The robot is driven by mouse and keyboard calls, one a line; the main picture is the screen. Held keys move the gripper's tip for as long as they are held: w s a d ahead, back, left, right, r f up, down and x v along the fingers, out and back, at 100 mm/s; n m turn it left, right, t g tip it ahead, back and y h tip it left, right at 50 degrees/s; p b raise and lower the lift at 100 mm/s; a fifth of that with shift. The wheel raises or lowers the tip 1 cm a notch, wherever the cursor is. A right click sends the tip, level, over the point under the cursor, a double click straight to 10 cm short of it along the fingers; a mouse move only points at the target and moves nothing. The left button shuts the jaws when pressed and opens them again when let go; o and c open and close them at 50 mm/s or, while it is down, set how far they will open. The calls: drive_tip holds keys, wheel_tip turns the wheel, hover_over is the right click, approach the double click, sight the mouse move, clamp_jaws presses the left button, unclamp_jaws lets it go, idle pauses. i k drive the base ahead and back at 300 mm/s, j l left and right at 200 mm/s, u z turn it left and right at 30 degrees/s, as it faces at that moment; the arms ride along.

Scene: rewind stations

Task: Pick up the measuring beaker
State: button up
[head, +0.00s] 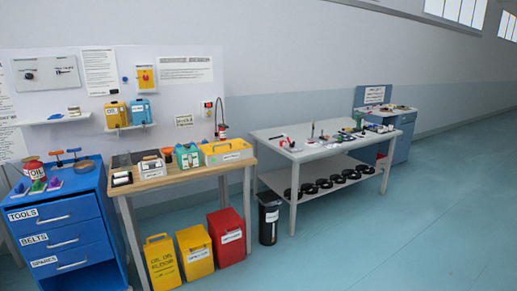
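I cannot make out a measuring beaker for certain in the head view. The small items on the grey table (300,157) are too tiny to tell apart. My gripper is not in view.
Two yellow bins (195,252) and a red bin (227,238) stand under and before the bench. A black bin (268,222) stands beside the grey table, whose lower shelf holds several black rings. A blue station (400,132) stands beyond. The floor (420,225) at right is clear.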

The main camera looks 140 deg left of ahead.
sight(124, 157)
drive_tip(key=u, duration=5.2)
